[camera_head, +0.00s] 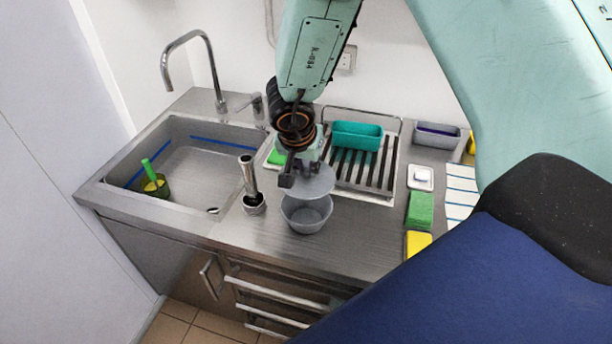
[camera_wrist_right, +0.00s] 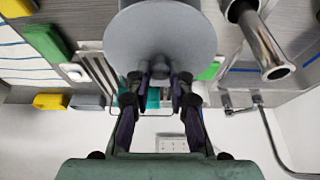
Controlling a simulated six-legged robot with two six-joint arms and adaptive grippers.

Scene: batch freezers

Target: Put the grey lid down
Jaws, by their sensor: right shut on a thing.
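The grey lid (camera_head: 316,183) is a round disc, held above a grey bowl (camera_head: 306,217) on the steel counter. In the right wrist view the lid (camera_wrist_right: 165,32) fills the top middle, with a knob between the fingertips. My right gripper (camera_head: 292,177) is shut on the lid. Its fingers also show in the right wrist view (camera_wrist_right: 158,80). In the head view the lid covers the back part of the bowl's opening. The exact gap between them is hard to tell. My left gripper is not in view.
A steel cylinder (camera_head: 249,178) stands left of the bowl, near the sink (camera_head: 118,196). A drying rack (camera_head: 386,183) with a teal container (camera_head: 357,135) is behind. Green (camera_head: 421,211) and yellow (camera_head: 418,243) sponges lie at the right.

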